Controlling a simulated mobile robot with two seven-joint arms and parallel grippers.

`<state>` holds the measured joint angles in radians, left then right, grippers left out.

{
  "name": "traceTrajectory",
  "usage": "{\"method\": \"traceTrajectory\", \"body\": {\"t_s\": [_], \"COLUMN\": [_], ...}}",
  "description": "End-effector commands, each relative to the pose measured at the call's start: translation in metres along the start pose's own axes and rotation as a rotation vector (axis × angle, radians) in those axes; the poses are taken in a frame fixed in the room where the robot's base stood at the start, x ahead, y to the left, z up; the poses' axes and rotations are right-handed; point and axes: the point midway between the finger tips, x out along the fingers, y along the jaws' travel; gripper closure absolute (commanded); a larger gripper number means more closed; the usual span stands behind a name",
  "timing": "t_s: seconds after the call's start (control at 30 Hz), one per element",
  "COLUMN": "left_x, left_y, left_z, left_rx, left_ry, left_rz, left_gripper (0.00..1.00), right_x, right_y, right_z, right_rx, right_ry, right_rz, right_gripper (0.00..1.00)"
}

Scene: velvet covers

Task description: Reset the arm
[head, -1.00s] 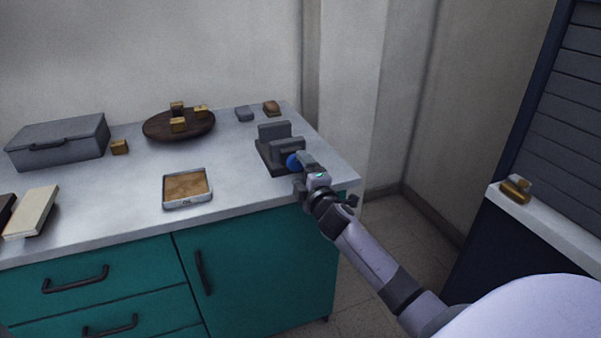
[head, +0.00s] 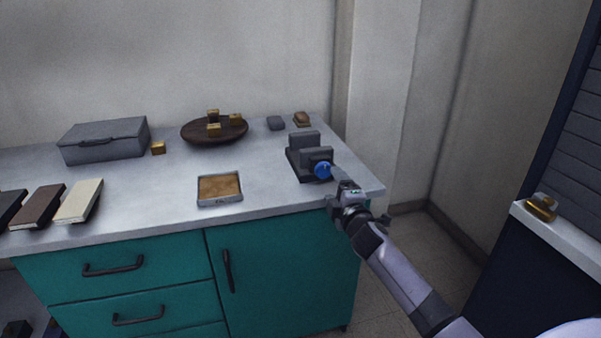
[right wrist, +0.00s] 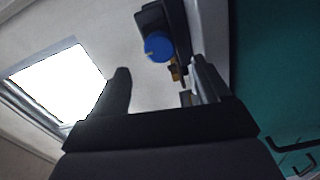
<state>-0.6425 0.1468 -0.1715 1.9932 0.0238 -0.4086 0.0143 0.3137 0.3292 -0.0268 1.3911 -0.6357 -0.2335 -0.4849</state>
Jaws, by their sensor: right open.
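My right gripper (head: 342,180) is at the right front corner of the counter, just in front of a dark grey device (head: 307,160) with a round blue knob (head: 322,170). In the right wrist view its two fingers (right wrist: 160,85) are spread apart with nothing between them. The blue knob (right wrist: 158,47) shows beyond the fingertips there, with a gap between. My left gripper is not in view.
The counter (head: 270,195) holds a tray with a tan inside (head: 220,188), a dark round board (head: 190,134) with gold blocks, a grey case (head: 103,142) and several flat books (head: 80,202). A ledge (head: 570,228) with a brass item stands at the right.

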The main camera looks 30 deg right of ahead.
Motion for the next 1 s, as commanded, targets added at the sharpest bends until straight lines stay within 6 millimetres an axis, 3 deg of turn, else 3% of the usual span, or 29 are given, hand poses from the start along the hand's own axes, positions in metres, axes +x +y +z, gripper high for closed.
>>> {"method": "traceTrajectory", "body": {"t_s": [0.23, 0.37, 0.47, 0.7, 0.83, 1.0], "left_x": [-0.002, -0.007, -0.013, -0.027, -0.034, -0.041], "left_y": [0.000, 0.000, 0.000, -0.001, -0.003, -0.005], "left_z": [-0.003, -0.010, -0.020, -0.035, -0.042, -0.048], "left_rx": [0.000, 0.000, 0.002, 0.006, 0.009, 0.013], "left_ry": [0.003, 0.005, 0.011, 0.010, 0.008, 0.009], "left_rz": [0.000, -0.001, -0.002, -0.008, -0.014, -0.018], "left_gripper": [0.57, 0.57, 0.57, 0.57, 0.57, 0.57], "right_x": [-0.005, -0.027, -0.063, -0.177, -0.244, -0.317], "right_y": [-0.005, -0.029, -0.061, -0.126, -0.146, -0.154], "right_z": [-0.002, -0.011, -0.025, -0.058, -0.075, -0.093], "right_rx": [0.016, 0.099, 0.228, 0.613, 0.826, 1.064], "right_ry": [0.004, 0.020, 0.032, 0.007, -0.046, -0.136], "right_rz": [-0.013, -0.072, -0.162, -0.414, -0.550, -0.689], "right_gripper": [0.24, 0.24, 0.24, 0.24, 0.24, 0.24]}}
